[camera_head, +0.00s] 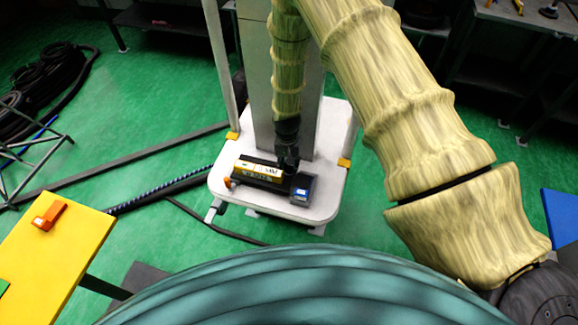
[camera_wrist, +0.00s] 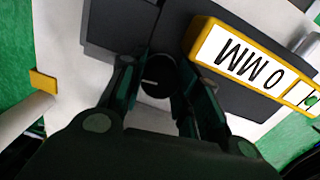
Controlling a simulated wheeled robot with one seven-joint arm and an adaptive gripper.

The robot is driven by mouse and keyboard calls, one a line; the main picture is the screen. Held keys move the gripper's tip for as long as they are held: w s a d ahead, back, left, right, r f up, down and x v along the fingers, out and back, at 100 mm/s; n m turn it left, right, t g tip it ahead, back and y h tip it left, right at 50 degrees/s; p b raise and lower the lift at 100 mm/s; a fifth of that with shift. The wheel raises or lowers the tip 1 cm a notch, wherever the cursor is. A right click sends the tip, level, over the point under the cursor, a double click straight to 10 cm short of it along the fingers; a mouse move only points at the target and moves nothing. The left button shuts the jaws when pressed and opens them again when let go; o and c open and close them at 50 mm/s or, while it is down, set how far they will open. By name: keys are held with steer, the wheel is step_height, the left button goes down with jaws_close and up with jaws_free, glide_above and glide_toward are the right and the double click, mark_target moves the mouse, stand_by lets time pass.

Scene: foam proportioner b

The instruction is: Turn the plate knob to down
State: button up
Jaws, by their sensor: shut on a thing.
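The plate knob (camera_wrist: 157,76) is a round black knob with a short pale mark on its face. In the wrist view it sits between the two dark fingers of my gripper (camera_wrist: 155,88), which is shut on it. The pale mark lies roughly across the picture. In the head view my gripper (camera_head: 288,160) reaches down onto the right part of the dark device, and the knob is hidden there. Next to the knob is a yellow-framed label plate (camera_head: 258,171) with black lettering; it also shows in the wrist view (camera_wrist: 245,60).
The device stands on a white cart base (camera_head: 320,200) with a grey column (camera_head: 256,80) behind it. A small blue-screened box (camera_head: 302,190) is at its right end. An orange lever (camera_head: 228,182) is at its left. A yellow table (camera_head: 55,250) stands at left.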

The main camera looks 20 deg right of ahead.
stand_by(0.5)
steer(key=o, duration=1)
steer(key=shift+r, duration=0.1)
steer(key=r, duration=1.2)
steer(key=shift+w, duration=0.25)
steer(key=shift+o, duration=0.3)
